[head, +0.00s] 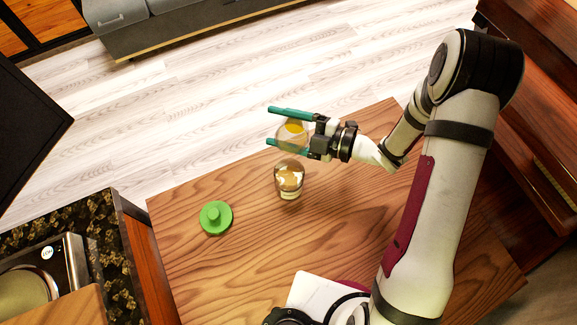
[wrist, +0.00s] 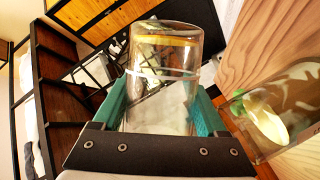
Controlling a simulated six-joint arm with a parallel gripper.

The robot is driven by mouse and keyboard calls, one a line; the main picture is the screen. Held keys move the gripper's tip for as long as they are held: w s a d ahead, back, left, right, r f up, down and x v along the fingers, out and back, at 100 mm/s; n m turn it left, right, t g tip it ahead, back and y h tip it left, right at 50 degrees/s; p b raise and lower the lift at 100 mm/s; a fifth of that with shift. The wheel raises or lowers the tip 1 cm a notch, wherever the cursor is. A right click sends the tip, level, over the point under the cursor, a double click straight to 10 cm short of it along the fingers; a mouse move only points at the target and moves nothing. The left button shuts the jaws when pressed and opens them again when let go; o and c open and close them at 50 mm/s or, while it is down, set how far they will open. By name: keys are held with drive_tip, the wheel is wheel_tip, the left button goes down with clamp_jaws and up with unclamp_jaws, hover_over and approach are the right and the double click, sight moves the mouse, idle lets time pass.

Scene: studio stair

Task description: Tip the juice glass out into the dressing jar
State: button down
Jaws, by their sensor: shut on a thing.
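My gripper (head: 271,126) has its teal fingers shut on a clear juice glass (head: 291,136), held above the table. Some yellow-orange liquid shows in the glass. In the wrist view the glass (wrist: 163,85) sits between the fingers, with a yellow band near its far end. I cannot tell how far it is tilted. The clear dressing jar (head: 289,180) stands on the table just below the held glass in the head view. Part of the jar (wrist: 278,110) shows at the right of the wrist view. Its contents are hard to tell from reflections. No pouring stream is visible.
A green round lid-like piece with a knob (head: 216,217) lies on the wooden table (head: 240,265), left of the jar. The table's far edge is close to the gripper. A dark counter with a metal appliance (head: 45,280) stands at the lower left.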

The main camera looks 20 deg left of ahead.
sight(289, 130)
drive_tip(key=shift+r+m+g, duration=0.3)
drive_tip(key=shift+r+m, duration=0.15)
drive_tip(key=shift+m, duration=0.15)
drive_tip(key=w+f+m, duration=0.1)
drive_tip(key=f, duration=0.1)
drive_tip(key=w+f+m+g+h, duration=0.1)
drive_tip(key=f+m, duration=0.1)
drive_tip(key=f+m+g, duration=0.1)
drive_tip(key=f, duration=0.1)
drive_tip(key=shift+w+a+f+m+p, duration=0.15)
drive_tip(key=shift+w+a+m+p, duration=0.15)
drive_tip(key=shift+w+a, duration=0.1)
drive_tip(key=shift+w+a+f+m+g+h, duration=0.15)
drive_tip(key=shift+w+f+m+g, duration=0.15)
drive_tip(key=shift+m, duration=0.3)
drive_tip(key=shift+w+d+f+m+g+h, duration=0.1)
drive_tip(key=shift+w+f+m+g+h, duration=0.1)
drive_tip(key=shift+w+m, duration=0.3)
drive_tip(key=shift+s, duration=0.15)
